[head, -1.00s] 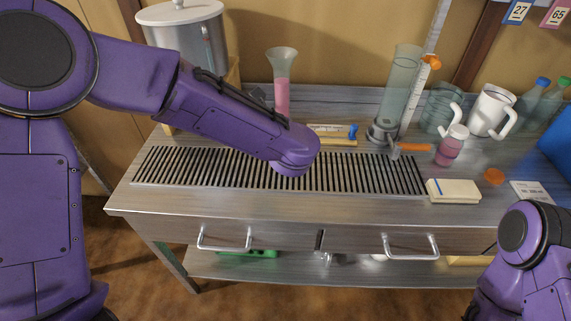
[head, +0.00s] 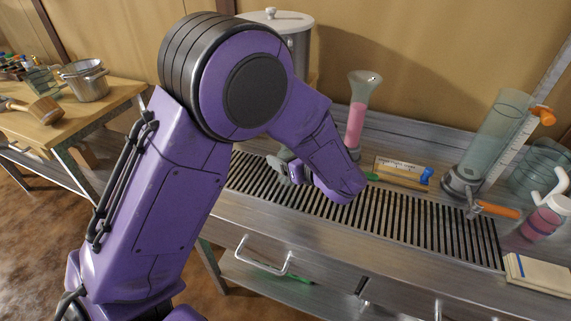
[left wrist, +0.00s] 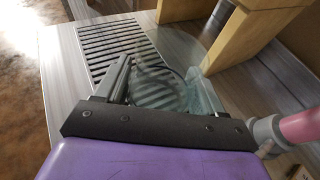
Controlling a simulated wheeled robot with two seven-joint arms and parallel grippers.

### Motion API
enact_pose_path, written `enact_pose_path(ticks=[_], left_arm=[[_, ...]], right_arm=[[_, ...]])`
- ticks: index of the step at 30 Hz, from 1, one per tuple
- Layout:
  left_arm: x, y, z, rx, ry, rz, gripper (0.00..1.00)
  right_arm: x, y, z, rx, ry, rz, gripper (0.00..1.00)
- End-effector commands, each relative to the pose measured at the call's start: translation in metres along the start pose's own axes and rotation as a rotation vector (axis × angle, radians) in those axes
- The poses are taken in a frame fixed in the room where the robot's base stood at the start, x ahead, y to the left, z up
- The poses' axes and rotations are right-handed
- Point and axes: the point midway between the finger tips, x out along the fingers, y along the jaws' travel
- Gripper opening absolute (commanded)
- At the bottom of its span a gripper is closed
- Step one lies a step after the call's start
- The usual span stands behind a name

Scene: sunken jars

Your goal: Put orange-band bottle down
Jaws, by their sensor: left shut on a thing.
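My left gripper (head: 286,168) is low over the left part of the slotted grate (head: 400,217), partly hidden behind my own forearm. In the left wrist view, my left gripper (left wrist: 158,82) is shut on a clear glass thing, which I take to be the orange-band bottle (left wrist: 155,92). No orange band shows on it. The slotted grate (left wrist: 105,38) lies behind and beneath the glass in that view. I cannot tell whether the bottle touches the grate. My right gripper is not in view.
A wooden stand (left wrist: 250,30) is close beyond the glass. A funnel-topped cylinder with pink liquid (head: 355,125) stands behind my arm. A ruler and tools (head: 403,170), a tall glass cylinder (head: 490,140) and a pink bottle (head: 541,222) are farther right. The grate's right part is clear.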

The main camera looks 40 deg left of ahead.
Motion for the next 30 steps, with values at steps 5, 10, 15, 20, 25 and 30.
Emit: enact_pose_path(ticks=[5, 10, 15, 20, 25, 30], left_arm=[[0.017, 0.003, -0.022, 0.007, -0.001, 0.002, 0.23], [0.022, 0.002, -0.035, -0.001, -0.001, 0.001, 0.23], [0.022, 0.002, -0.035, -0.002, -0.001, 0.001, 0.23], [0.023, 0.002, -0.038, -0.001, 0.000, 0.002, 0.79], [0.023, 0.002, -0.038, 0.000, 0.000, 0.002, 0.94], [0.022, 0.002, -0.036, 0.000, 0.000, 0.002, 0.94]], right_arm=[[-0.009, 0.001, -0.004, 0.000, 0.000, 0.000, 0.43], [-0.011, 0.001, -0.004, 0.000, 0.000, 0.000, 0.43], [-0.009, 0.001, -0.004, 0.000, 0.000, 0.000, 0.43], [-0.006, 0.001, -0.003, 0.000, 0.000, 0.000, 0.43], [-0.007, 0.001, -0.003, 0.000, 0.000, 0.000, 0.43], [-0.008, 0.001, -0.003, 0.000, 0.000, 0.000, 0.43]])
